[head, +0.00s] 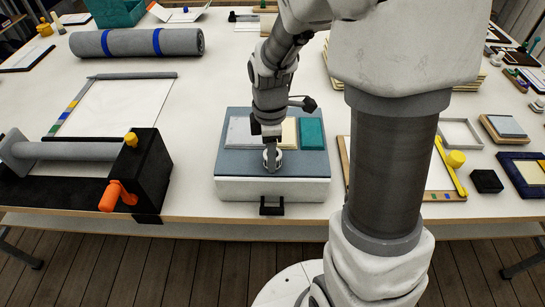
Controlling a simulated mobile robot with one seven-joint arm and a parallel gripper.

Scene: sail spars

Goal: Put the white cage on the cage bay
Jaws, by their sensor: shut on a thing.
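My gripper (271,148) points down over the front part of a low white box with a blue-grey top (232,165). It is shut on a small pale round piece, which I take to be the white cage (272,161). The piece is low over the blue-grey top; I cannot tell whether it touches. Behind it, the top carries a pale grey panel (239,131), a cream panel (290,133) and a teal panel (312,133). My arm hides part of these. Which spot is the cage bay cannot be told from this view.
A black clamp block with an orange handle (116,196) and a grey roller (75,150) stands left. A grey roll with blue bands (137,42) lies behind. A wooden-edged board with a yellow bar (449,166) lies right. The table between box and clamp is clear.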

